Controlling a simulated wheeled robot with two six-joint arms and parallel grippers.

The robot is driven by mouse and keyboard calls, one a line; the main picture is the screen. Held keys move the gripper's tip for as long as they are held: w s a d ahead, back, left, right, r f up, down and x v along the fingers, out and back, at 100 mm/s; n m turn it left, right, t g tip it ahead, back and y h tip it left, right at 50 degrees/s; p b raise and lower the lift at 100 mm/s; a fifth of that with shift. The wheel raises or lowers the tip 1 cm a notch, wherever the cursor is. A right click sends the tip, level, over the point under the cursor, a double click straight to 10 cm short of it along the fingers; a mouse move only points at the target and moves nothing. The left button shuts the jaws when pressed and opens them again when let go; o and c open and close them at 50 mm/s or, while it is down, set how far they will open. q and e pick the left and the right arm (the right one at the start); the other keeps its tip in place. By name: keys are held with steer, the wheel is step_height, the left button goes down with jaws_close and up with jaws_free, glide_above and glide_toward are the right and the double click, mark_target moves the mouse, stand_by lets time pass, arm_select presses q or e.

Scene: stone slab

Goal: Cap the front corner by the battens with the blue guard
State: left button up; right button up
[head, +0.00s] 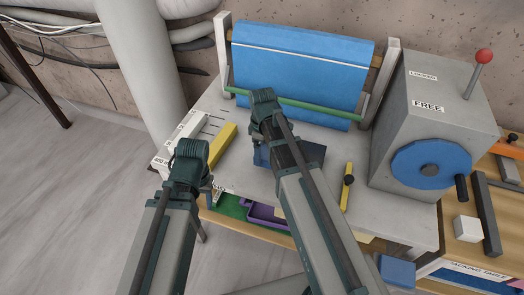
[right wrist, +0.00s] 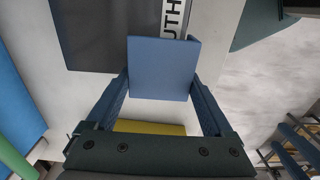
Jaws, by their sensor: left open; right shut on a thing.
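The blue guard (right wrist: 163,60) shows in the right wrist view as a flat blue face between the two fingers. My right gripper (right wrist: 163,82) is shut on it. The dark grey slab (right wrist: 95,42) lies just beyond the guard, partly hidden by it; I cannot tell whether they touch. In the head view my right forearm hides its gripper, and a dark blue shape (head: 311,155) shows beside the arm; I cannot tell whether it is guard or slab. My left gripper (head: 213,190) is open and empty by the bench's left front edge. I cannot identify the battens for certain.
A yellow bar (head: 223,145) and pale labelled bars (head: 178,140) lie on the bench's left. A blue roll (head: 300,62) stands behind a green bar (head: 300,106). A grey machine with a blue wheel (head: 430,164) stands right. A yellow piece with black knob (head: 347,187) lies before it.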

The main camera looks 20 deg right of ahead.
steer(key=shift+f+b, duration=0.35)
steer(key=shift+f, duration=0.15)
steer(key=o, duration=1.1)
steer(key=shift+r, duration=0.1)
step_height(320, 180, up, 14)
steer(key=p, duration=1.4)
steer(key=s+a+f+m+b, duration=0.2)
steer(key=s+a, duration=0.1)
steer(key=s, duration=0.1)
steer(key=s+a+f+m+b, duration=0.2)
steer(key=s+a+m, duration=0.1)
steer(key=s+a, duration=0.1)
steer(key=s+a+f+m+h+b, duration=0.1)
steer(key=s+a+f+m+b, duration=0.1)
steer(key=s, duration=0.4)
steer(key=shift+s+a+f+b, duration=0.15)
steer(key=shift+a+f+b, duration=0.2)
steer(key=shift+a, duration=0.4)
